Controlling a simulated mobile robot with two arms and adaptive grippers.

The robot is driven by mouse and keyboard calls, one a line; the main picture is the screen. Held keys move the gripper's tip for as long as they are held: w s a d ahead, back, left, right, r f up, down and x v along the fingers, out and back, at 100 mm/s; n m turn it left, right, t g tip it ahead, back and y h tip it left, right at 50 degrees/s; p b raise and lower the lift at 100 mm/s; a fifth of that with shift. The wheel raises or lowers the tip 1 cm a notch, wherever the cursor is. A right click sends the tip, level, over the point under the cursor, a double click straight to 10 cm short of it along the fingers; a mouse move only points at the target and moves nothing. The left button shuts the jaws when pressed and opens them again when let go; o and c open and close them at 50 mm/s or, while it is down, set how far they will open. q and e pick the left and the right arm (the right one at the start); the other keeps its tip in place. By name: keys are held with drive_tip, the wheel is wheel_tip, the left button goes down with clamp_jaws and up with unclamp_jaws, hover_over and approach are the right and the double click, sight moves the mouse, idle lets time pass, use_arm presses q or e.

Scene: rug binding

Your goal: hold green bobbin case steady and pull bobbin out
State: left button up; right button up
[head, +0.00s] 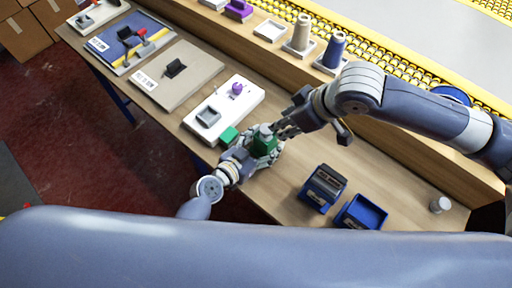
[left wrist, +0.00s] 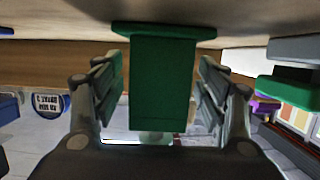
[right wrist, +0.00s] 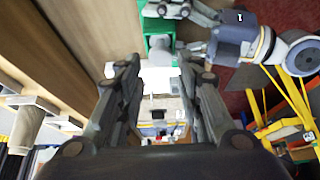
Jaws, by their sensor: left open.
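The green bobbin case (head: 264,147) stands upright on the wooden table; the left wrist view shows its body (left wrist: 162,85) and wider foot. A pale grey bobbin (head: 266,129) sits in its top; it also shows in the right wrist view (right wrist: 160,48). My left gripper (head: 262,152) is low at the case, its fingers on either side with gaps visible in the left wrist view. My right gripper (head: 284,130) is close to the bobbin. In the right wrist view its fingers (right wrist: 158,70) are apart and empty, with the bobbin just beyond the tips.
A small green block (head: 229,135) lies beside a white board (head: 222,108) with a grey tray and purple knob. Blue bins (head: 361,212) stand to the right. Thread spools (head: 333,50) stand on the ledge behind my right arm. A small grey cylinder (head: 440,204) is at the right end.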

use_arm(q)
drive_tip(key=shift+w+d, duration=0.2)
drive_tip(key=shift+w, duration=0.05)
drive_tip(key=c, duration=1.3)
use_arm(e)
drive_tip(key=shift+o, duration=0.3)
